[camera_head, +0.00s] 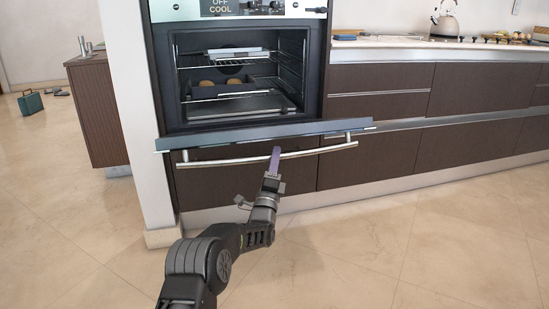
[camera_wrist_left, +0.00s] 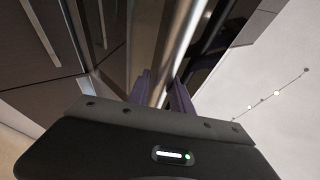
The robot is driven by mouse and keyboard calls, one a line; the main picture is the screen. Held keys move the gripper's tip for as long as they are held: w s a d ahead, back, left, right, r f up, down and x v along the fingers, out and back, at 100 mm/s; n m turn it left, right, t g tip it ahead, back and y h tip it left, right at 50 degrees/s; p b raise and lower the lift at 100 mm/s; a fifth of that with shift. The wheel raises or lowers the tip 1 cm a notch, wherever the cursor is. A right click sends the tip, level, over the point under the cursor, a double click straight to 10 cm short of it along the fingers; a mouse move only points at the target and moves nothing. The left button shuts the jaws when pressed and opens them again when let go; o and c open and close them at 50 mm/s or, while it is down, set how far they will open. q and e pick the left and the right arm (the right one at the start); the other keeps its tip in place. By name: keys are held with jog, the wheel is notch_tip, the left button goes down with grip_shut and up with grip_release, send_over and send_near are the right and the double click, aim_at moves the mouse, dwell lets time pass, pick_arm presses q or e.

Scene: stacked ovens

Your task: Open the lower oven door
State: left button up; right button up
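The oven door (camera_head: 225,137) is tilted outward and down, so the cavity (camera_head: 245,75) shows above it. Its long silver handle (camera_head: 215,160) runs across the front below the door's top edge. My left gripper (camera_head: 275,155) reaches up from below to the handle near the middle. In the left wrist view, the handle bar (camera_wrist_left: 185,40) passes between the two purple fingers (camera_wrist_left: 160,90), which are close on either side of it. The exact contact is hard to see. My right gripper is not in view.
Racks and a tray (camera_head: 240,105) with brown food sit inside the oven. A control panel (camera_head: 240,8) reading OFF COOL is above. Dark drawers (camera_head: 380,90) and a counter with a kettle (camera_head: 445,22) stand at right. The tiled floor (camera_head: 360,250) in front is clear.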

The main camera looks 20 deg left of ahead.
pick_arm(q)
jog(key=shift+o, duration=0.6)
jog(key=shift+a+f, duration=0.1)
jog(key=shift+f, duration=0.15)
jog(key=shift+o, duration=1.2)
jog(key=shift+r, duration=0.15)
jog(key=shift+s, duration=0.25)
jog(key=v, duration=0.7)
jog(key=shift+f+p, duration=0.2)
jog(key=shift+p, duration=0.15)
